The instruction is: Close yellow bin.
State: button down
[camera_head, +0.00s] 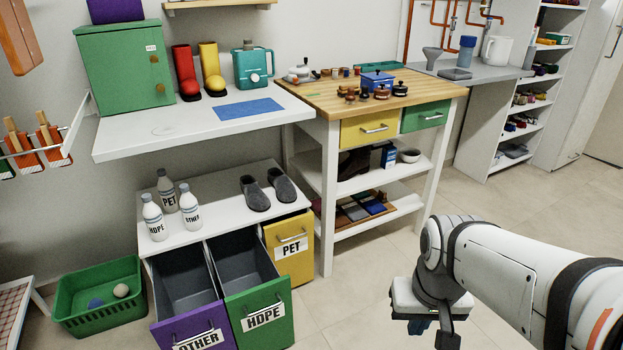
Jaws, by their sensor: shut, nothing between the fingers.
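The yellow bin (288,262), labelled PET, is the right drawer of a low white cabinet. Its front, with a metal handle, looks flush with the cabinet or very nearly so; no opening shows behind it.
Several white bottles (170,196) and a pair of grey slippers (268,191) stand on the cabinet top (222,214). A green basket (100,295) sits at left. A wooden-topped table (330,92) stands behind. Floor (365,290) between the yellow bin and my arm is clear.

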aim_at(288, 239)
jog(key=z, duration=0.3)
jog(key=i, duration=1)
jog(key=u, duration=0.3)
